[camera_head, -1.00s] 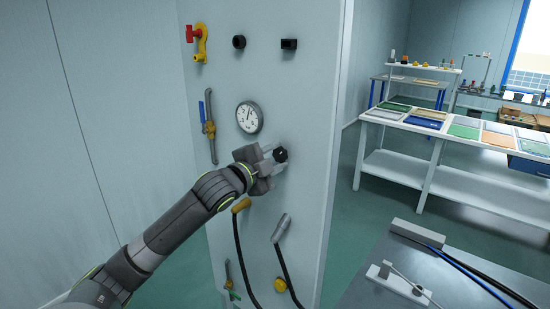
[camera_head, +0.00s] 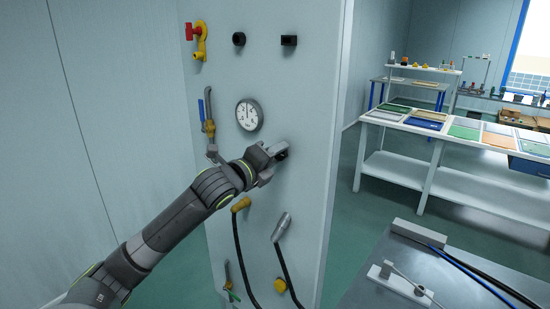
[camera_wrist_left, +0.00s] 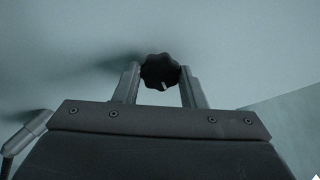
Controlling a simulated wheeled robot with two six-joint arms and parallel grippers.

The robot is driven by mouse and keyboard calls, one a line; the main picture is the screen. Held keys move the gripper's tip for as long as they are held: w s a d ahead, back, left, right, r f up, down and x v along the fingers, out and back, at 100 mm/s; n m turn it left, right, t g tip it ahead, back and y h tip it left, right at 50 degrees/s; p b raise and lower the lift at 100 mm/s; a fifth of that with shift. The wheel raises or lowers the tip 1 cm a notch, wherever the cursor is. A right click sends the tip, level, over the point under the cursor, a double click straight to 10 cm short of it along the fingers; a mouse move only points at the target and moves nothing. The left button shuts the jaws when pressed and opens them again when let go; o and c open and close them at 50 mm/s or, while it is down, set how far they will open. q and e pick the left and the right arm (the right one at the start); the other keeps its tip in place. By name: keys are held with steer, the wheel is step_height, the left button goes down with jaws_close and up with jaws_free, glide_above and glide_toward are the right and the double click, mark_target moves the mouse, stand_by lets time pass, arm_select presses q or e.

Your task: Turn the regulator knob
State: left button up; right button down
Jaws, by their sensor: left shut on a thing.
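The regulator knob is black and lobed, with a white mark on its face. In the left wrist view the knob (camera_wrist_left: 160,70) sits between the two fingertips of my left gripper (camera_wrist_left: 160,84), with the white mark at its lower edge. In the head view my left gripper (camera_head: 273,152) is at the panel (camera_head: 305,100), shut on the knob and hiding most of it. A round white gauge (camera_head: 249,115) is on the panel, above and left of the knob. My right gripper is in neither view.
A red-handled yellow valve (camera_head: 198,36) and a blue-handled valve (camera_head: 208,112) stand out on the panel's left. Two black fittings sit above the gauge. Hoses (camera_head: 283,262) hang below. A grey bench (camera_head: 390,262) stands at the right.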

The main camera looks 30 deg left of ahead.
arm_select(q)
steer(key=m+b, duration=0.1)
steer(key=m, duration=0.3)
steer(key=m+b, duration=0.1)
steer(key=m, duration=0.4)
steer(key=m+b, duration=0.1)
steer(key=m, duration=0.4)
steer(key=shift+f, duration=0.35)
steer(key=m+b, duration=0.2)
steer(key=b, duration=0.1)
steer(key=shift+m+b, duration=0.35)
steer(key=shift+m, duration=0.05)
steer(key=shift+r+m+b, duration=0.1)
steer(key=shift+m+b, duration=0.3)
steer(key=shift+b, duration=0.25)
steer(key=o, duration=1)
steer(key=shift+s+a, duration=0.1)
steer(key=shift+r, duration=0.15)
